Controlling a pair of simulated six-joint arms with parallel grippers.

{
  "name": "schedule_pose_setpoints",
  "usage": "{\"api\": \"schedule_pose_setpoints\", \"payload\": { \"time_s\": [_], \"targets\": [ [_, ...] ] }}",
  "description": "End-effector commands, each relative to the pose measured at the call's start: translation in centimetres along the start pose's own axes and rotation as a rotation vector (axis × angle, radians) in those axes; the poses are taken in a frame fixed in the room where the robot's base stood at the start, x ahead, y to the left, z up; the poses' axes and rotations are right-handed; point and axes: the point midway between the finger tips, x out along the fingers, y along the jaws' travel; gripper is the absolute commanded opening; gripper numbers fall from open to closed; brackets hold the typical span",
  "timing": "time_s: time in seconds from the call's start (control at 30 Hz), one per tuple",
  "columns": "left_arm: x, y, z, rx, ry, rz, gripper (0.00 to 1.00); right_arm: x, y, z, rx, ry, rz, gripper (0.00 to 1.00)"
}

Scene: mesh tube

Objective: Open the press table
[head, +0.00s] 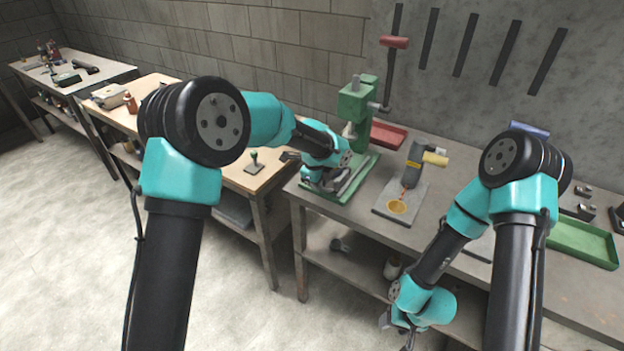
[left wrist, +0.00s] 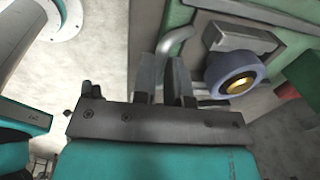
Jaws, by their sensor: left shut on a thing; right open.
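The green press (head: 355,105) stands on the workbench, with a lever with a red handle (head: 394,42). Its low green base with metal rails (head: 350,178) lies partly hidden behind my left gripper (head: 322,182). In the left wrist view my left gripper (left wrist: 168,82) is shut on a bent metal handle (left wrist: 174,40) beside the green base. A grey block (left wrist: 240,38) and a blue-grey ring with a brass centre (left wrist: 236,84) lie just right of the fingers. My right gripper (head: 405,333) is open, hanging low in front of the bench.
A wooden-topped bench (head: 262,178) stands to the left. The floor at front left is clear.

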Motion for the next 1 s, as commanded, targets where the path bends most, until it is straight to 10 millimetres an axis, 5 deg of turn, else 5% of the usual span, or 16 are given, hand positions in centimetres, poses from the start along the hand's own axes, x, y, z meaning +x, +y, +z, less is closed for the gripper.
{"api": "schedule_pose_setpoints", "payload": {
  "time_s": [0.13,0.17,0.4,0.77,1.0],
  "targets": [
    [0.0,0.0,0.1,-0.003,-0.001,-0.001,0.00,0.0,0.0,0.0,0.000,0.000,0.000,0.55],
    [0.0,0.0,0.1,-0.003,-0.001,-0.001,0.14,0.0,0.0,0.0,0.000,0.000,0.000,0.55],
    [0.0,0.0,0.1,-0.002,-0.001,-0.001,0.37,0.0,0.0,0.0,0.000,0.000,0.000,0.55],
    [-0.4,-0.1,0.1,-0.001,-0.001,-0.001,0.38,0.0,0.0,0.0,0.000,0.000,0.000,0.55],
    [-3.2,-0.1,0.1,-0.001,-0.001,-0.004,0.38,0.0,0.0,0.0,0.000,0.000,0.000,0.55]
  ]
}}
